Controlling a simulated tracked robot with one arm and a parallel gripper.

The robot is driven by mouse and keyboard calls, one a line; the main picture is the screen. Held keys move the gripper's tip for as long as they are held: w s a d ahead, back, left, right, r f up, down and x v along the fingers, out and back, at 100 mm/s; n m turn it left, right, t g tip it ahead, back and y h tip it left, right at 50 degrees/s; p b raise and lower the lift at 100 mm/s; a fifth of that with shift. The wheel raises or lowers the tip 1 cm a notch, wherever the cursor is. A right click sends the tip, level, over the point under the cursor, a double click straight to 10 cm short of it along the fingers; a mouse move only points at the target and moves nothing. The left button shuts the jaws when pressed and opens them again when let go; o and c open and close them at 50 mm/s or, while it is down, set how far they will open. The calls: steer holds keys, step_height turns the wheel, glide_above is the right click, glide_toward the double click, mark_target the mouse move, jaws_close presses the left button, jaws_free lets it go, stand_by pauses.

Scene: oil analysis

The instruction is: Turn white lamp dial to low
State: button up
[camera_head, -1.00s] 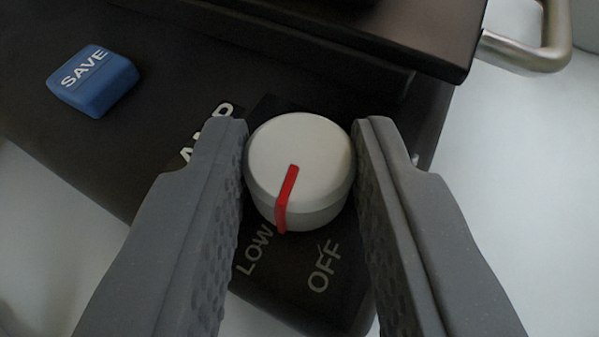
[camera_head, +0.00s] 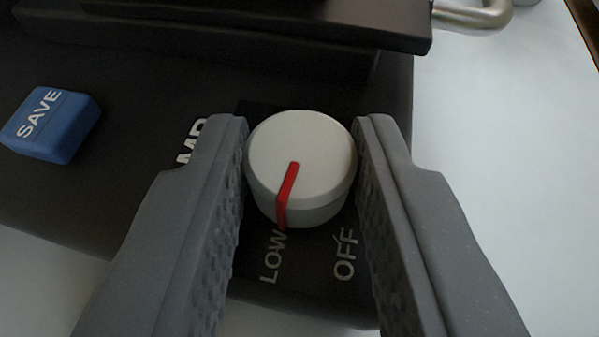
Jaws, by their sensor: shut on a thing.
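The white lamp dial (camera_head: 300,158) is a round knob on a dark panel (camera_head: 150,218), with a red pointer (camera_head: 287,192) on its top and front side. The pointer aims down at the word LOW (camera_head: 273,257). The word OFF (camera_head: 345,254) is printed to its right. My gripper (camera_head: 301,165) is shut on the dial, with one grey finger on the left side and one on the right. The left finger covers part of a white label, of which only the end shows.
A blue SAVE button (camera_head: 50,124) stands on the panel at the left. A dark raised housing (camera_head: 250,22) with a metal handle (camera_head: 478,14) lies behind the dial. A pale, clear surface (camera_head: 500,150) is at the right.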

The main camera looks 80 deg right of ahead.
mark_target(324, 240)
steer(key=shift+w+r, duration=0.1)
steer(key=o, duration=1)
steer(key=shift+r, duration=0.55)
steer(key=shift+s+r+b, duration=0.25)
steer(key=shift+r+b, duration=0.05)
steer(key=shift+r, duration=0.3)
steer(key=shift+s+r+b, duration=0.2)
steer(key=shift+r+b, duration=0.05)
steer(key=shift+r, duration=0.3)
steer(key=s+r+b, duration=0.1)
steer(key=s+b, duration=0.1)
steer(key=s, duration=1.3)
steer(key=shift+r, duration=0.2)
steer(key=shift+d, duration=0.15)
